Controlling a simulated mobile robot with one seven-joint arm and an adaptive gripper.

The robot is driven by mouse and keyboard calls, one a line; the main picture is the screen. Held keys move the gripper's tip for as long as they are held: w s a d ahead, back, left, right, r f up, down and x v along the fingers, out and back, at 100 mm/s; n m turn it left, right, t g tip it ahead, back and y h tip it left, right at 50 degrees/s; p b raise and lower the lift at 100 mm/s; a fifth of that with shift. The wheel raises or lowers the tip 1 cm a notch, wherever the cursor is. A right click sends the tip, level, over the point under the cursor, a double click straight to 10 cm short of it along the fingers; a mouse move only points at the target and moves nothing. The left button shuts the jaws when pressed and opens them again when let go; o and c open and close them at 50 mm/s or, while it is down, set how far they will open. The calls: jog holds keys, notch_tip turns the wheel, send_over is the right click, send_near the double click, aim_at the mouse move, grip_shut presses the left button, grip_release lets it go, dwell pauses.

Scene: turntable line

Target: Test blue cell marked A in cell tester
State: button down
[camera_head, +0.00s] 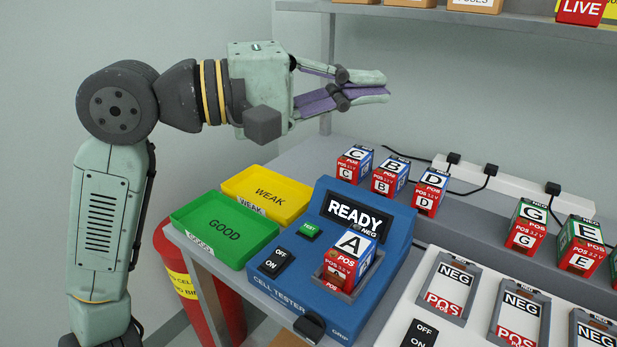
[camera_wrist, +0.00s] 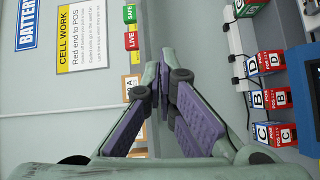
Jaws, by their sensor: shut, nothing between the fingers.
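The blue cell marked A (camera_head: 347,262) sits in the bay of the blue cell tester (camera_head: 378,277). Its red POS end faces the front and its blue end points to the back, toward the NEG mark. The tester's screen (camera_head: 357,213) reads READY. A green TEST button (camera_head: 309,230) and a black OFF/ON switch (camera_head: 277,262) are on its left side. My gripper (camera_head: 385,85) is above and behind the tester, apart from it, pointing right. It is shut and empty; the wrist view also shows its fingers together (camera_wrist: 163,75).
A green GOOD tray (camera_head: 213,246) and a yellow WEAK tray (camera_head: 286,208) stand left of the tester, both empty. Cells C (camera_head: 355,164), B (camera_head: 391,177) and D (camera_head: 431,192) stand behind it. A white unit with NEG/POS bays (camera_head: 437,262) is at right. A shelf (camera_head: 440,14) hangs above.

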jog(key=w+a+f+m+y, duration=0.1)
jog(key=w+a+f+y, duration=0.2)
jog(key=w+f+y, duration=0.2)
jog(key=w+a+f+m+y+b, duration=0.1)
jog(key=w+a+f+m+y, duration=0.1)
jog(key=f, duration=0.9)
jog(key=w+a+y, duration=0.1)
jog(key=w+y, duration=0.1)
jog(key=shift+w+a+t+y, duration=0.15)
jog(key=shift+w+t+y, duration=0.25)
jog(key=b, duration=0.5)
send_over(306, 225)
notch_tip(306, 225, down, 8)
jog(key=shift+r, duration=0.1)
jog(key=shift+f+b, duration=0.3)
jog(key=shift+f, duration=0.1)
jog(key=shift+f, duration=0.15)
jog(key=shift+f+m+b, duration=0.3)
jog(key=shift+b, duration=0.45)
